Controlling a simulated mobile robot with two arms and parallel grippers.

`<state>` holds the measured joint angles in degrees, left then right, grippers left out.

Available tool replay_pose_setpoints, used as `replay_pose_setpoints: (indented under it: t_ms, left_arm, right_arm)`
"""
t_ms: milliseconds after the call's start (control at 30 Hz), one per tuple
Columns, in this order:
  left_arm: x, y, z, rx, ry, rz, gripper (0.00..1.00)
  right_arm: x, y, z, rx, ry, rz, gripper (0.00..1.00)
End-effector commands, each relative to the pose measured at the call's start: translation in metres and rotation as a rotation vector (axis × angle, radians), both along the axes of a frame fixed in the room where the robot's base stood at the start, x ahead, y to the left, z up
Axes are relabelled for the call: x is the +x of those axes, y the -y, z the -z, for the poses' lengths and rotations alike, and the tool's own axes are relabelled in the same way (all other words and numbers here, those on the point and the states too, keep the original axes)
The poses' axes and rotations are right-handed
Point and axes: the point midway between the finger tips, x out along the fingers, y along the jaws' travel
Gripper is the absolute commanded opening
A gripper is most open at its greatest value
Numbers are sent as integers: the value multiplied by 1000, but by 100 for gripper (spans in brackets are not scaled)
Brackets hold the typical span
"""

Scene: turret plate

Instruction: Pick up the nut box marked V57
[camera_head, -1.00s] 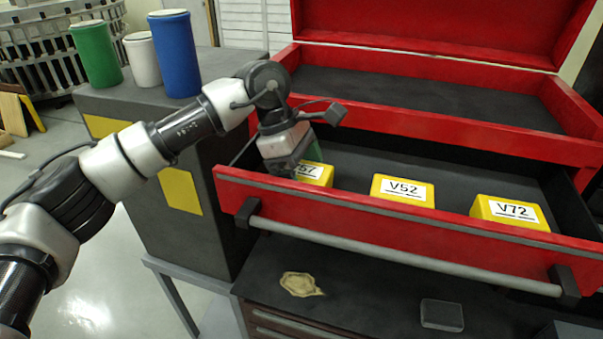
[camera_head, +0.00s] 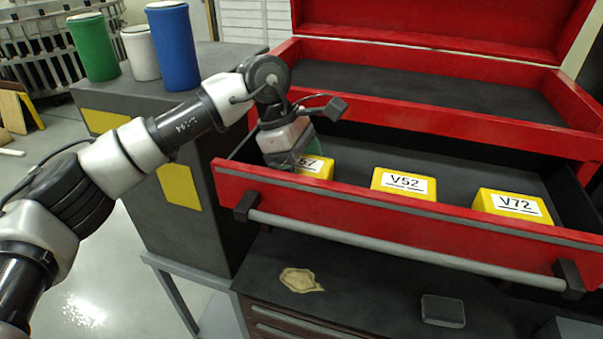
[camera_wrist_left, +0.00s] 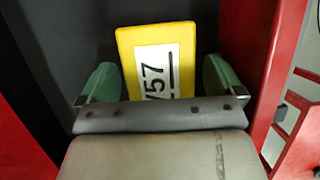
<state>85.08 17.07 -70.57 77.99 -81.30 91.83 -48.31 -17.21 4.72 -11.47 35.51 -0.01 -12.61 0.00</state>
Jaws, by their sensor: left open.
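The yellow nut box marked V57 (camera_head: 318,168) lies at the left end of the open red drawer (camera_head: 400,222). Its label partly shows behind my left gripper in the head view. In the left wrist view the V57 box (camera_wrist_left: 157,50) lies between and ahead of two green fingertips. My left gripper (camera_head: 300,153) is open, down in the drawer at the box. In the left wrist view the fingers (camera_wrist_left: 159,85) stand on either side of the box's near end, with a gap at each side. My right gripper is in neither view.
Yellow boxes marked V52 (camera_head: 403,184) and V72 (camera_head: 512,205) lie farther right in the drawer. The drawer's front wall and handle bar (camera_head: 400,250) are close to my gripper. Green, white and blue canisters (camera_head: 173,45) stand on the grey cabinet at left.

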Motion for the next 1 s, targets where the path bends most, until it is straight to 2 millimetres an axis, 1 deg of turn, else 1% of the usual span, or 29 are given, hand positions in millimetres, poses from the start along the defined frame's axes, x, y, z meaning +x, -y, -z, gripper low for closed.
replay_pose_setpoints:
  t_ms: [133, 167, 200, 567, 833, 1000]
  left_arm:
    - [0, 0, 0, 0, 0, 0, 96]
    - [0, 0, 0, 0, 0, 0, 93]
    - [0, 0, 0, 0, 0, 0, 87]
    - [0, 0, 0, 0, 0, 0, 31]
    - [0, 0, -2, -1, 1, 1, 31]
    - [0, 0, -9, -1, 1, 1, 31]
  right_arm:
    - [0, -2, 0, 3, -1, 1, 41]
    - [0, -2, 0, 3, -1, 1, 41]
    - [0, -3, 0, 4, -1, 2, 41]
    - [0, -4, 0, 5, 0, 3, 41]
    - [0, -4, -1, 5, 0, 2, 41]
    - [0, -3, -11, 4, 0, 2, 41]
